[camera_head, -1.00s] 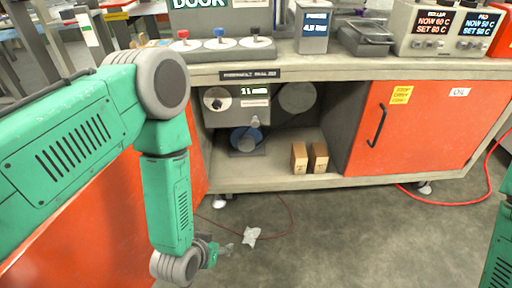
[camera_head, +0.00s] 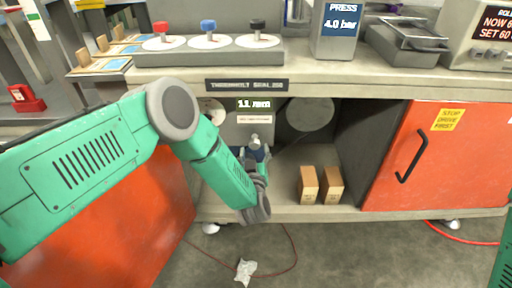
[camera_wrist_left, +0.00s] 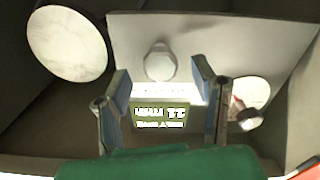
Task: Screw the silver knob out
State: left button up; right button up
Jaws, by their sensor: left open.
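The silver knob (camera_wrist_left: 160,62) stands out from the grey panel in the left wrist view, a faceted round head on a short collar. It also shows small in the head view (camera_head: 255,140), just above my left gripper. My left gripper (camera_wrist_left: 162,78) is open, with its two blue-lined fingers apart and the knob showing between and beyond their tips. I see no contact with the knob. In the head view my left gripper (camera_head: 257,155) is inside the open bay, partly hidden by its own wrist. My right gripper is out of view.
The display (camera_wrist_left: 160,115) appears upside down below the knob in the wrist view. A white disc (camera_wrist_left: 67,42) and a round dial (camera_wrist_left: 250,92) flank it. Two wooden blocks (camera_head: 308,185) stand on the bay floor. The orange door (camera_head: 440,160) is at right.

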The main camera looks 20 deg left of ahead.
aim_at(252, 148)
pick_arm(q)
jog(key=w, duration=0.1)
jog(key=w+a, duration=0.1)
jog(key=shift+w+a+f+b, duration=0.2)
jog(key=shift+w+a+b, duration=0.1)
jog(key=shift+w+b, duration=0.1)
jog(key=shift+w+a, duration=0.1)
jog(key=shift+w, duration=0.3)
jog(key=shift+w+r, duration=0.15)
jog(key=shift+w, duration=0.05)
jog(key=shift+w+d+r, duration=0.1)
jog(key=shift+d, duration=0.5)
jog(key=shift+a, duration=0.3)
jog(key=c, duration=0.9)
jog(key=shift+a, duration=0.2)
grip_shut()
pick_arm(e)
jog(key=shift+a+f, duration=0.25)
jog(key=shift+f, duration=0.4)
